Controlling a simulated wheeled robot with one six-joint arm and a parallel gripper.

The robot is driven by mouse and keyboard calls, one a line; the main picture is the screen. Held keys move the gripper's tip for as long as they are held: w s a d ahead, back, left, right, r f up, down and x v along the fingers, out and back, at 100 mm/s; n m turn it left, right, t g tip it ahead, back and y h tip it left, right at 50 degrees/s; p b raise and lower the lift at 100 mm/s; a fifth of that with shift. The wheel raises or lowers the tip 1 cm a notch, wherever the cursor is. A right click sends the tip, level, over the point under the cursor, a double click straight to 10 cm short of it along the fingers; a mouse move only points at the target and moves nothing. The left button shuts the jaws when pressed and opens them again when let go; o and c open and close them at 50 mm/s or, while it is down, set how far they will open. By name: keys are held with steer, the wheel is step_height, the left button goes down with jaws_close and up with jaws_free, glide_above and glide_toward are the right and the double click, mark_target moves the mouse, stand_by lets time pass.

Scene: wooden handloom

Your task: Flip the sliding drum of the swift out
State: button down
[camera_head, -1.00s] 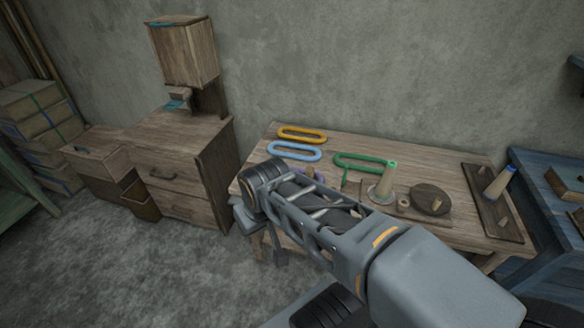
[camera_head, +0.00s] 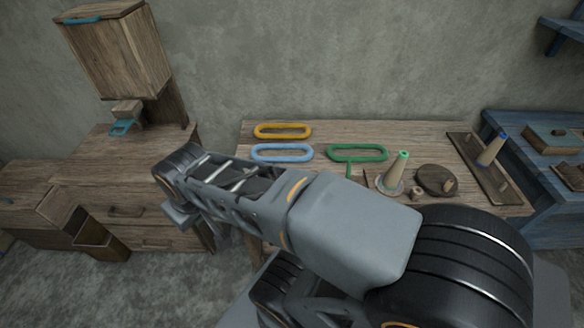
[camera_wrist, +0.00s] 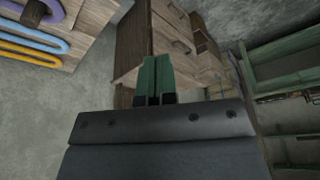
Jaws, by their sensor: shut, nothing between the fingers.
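I cannot pick out the swift or its sliding drum with certainty in either view. My gripper (camera_wrist: 157,64) shows in the wrist view as two green fingers, side by side and shut, with nothing between them. The fingers stand in front of the wooden drawer cabinet (camera_wrist: 138,45), apart from it as far as I can tell. In the head view my arm stretches left across the near side of the wooden table, and the fingertips cannot be made out there.
The wooden table (camera_head: 410,135) holds orange (camera_head: 283,131), blue (camera_head: 281,152) and green (camera_head: 357,152) loops, a cone (camera_head: 397,172) and a round wooden disc (camera_head: 436,179). A wooden box (camera_head: 117,50) stands above the cabinet. A green frame (camera_wrist: 285,65) is right in the wrist view.

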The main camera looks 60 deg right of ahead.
steer(key=w+d+f+n+g+h+b, duration=0.1)
steer(key=w+d+f+n+g+h, duration=0.15)
steer(key=d+n, duration=0.45)
steer(key=w+d+f+n+g+h, duration=0.2)
steer(key=d+f+n, duration=0.25)
steer(key=d, duration=0.35)
steer(key=s+d+f+n+g+h, duration=0.1)
steer(key=d+f+n, duration=0.3)
steer(key=d+n, duration=0.4)
steer(key=s+d+f+n+g+h+b, duration=0.1)
steer(key=d+f+n+g, duration=0.3)
steer(key=d+n, duration=0.4)
steer(key=shift+d+f+g, duration=0.35)
steer(key=shift+d+f, duration=0.25)
steer(key=shift+d, duration=0.35)
steer(key=shift+s, duration=0.1)
steer(key=b+x, duration=0.1)
steer(key=x, duration=0.9)
